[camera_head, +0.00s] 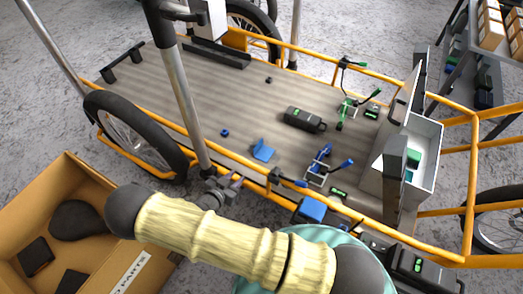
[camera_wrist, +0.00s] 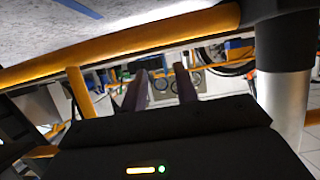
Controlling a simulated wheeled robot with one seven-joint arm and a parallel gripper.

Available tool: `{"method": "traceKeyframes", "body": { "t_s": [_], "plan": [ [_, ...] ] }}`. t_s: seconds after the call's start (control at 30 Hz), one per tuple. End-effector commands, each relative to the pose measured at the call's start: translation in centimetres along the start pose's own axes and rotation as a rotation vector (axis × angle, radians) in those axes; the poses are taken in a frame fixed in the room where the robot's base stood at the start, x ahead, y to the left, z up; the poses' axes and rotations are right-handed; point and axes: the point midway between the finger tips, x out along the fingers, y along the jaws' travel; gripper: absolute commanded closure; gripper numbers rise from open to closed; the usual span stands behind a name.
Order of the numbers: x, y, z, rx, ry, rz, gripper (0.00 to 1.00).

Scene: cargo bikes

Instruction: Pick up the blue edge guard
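The blue edge guard, seemingly the small blue angled piece (camera_head: 263,150), lies on the wooden deck (camera_head: 215,95) of the cargo bike near its front rail. My gripper (camera_wrist: 163,82) shows in the wrist view with two dark fingers apart and nothing seen between them. I cannot identify the edge guard in the wrist view.
A yellow rail (camera_head: 250,168) and upright post (camera_head: 184,95) edge the deck. Blue-handled clamp (camera_head: 319,165), green clamp (camera_head: 345,110), black case (camera_head: 305,119) and white box (camera_head: 422,150) stand on the right. A cardboard parts box (camera_head: 75,172) is lower left. The deck's middle is mostly clear.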

Motion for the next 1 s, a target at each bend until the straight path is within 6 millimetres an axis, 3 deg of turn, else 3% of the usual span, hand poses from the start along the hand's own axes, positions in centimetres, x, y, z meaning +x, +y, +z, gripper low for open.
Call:
{"method": "traceKeyframes", "body": {
  "t_s": [0.4,0.83,1.0],
  "plan": [
    [6.0,0.0,-2.2,0.0,0.0,0.001,0.7],
    [6.6,0.0,-2.6,0.0,-0.001,0.001,0.7],
    [8.4,0.0,-3.2,0.0,0.001,0.001,0.7]
  ]
}}
